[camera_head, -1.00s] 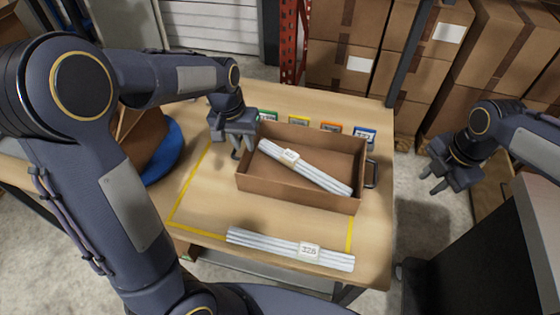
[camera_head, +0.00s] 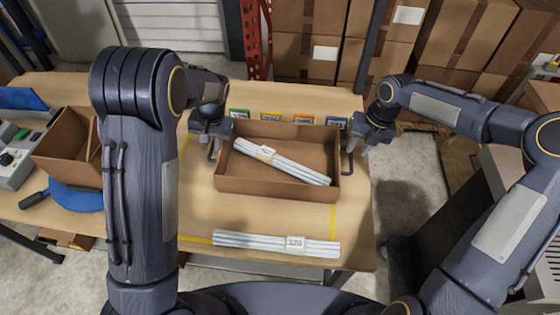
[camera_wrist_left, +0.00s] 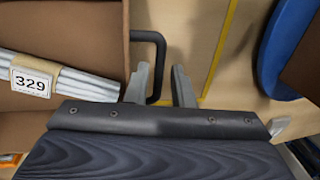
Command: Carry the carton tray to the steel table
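The carton tray (camera_head: 275,187), an open brown box with a dark handle at each end, stands on the wooden bench. A bundle of white rods (camera_head: 282,163) with a label lies in it; the wrist view shows the label 329 (camera_wrist_left: 31,82). My left gripper (camera_head: 212,150) is at the left handle. In the left wrist view its fingers (camera_wrist_left: 162,87) are apart, with the handle's bar (camera_wrist_left: 160,50) between them. My right gripper (camera_head: 357,150) is beside the right handle (camera_head: 347,166), its fingers apart; whether they straddle the bar is unclear. I cannot pick out a steel table.
Another rod bundle (camera_head: 270,241) lies at the wooden bench's (camera_head: 350,215) front edge. Coloured labels stand behind the tray. A brown box (camera_head: 68,145) and blue round object (camera_head: 80,197) are at left. Stacked cartons (camera_head: 310,45) stand behind. Floor shows at right (camera_head: 410,180).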

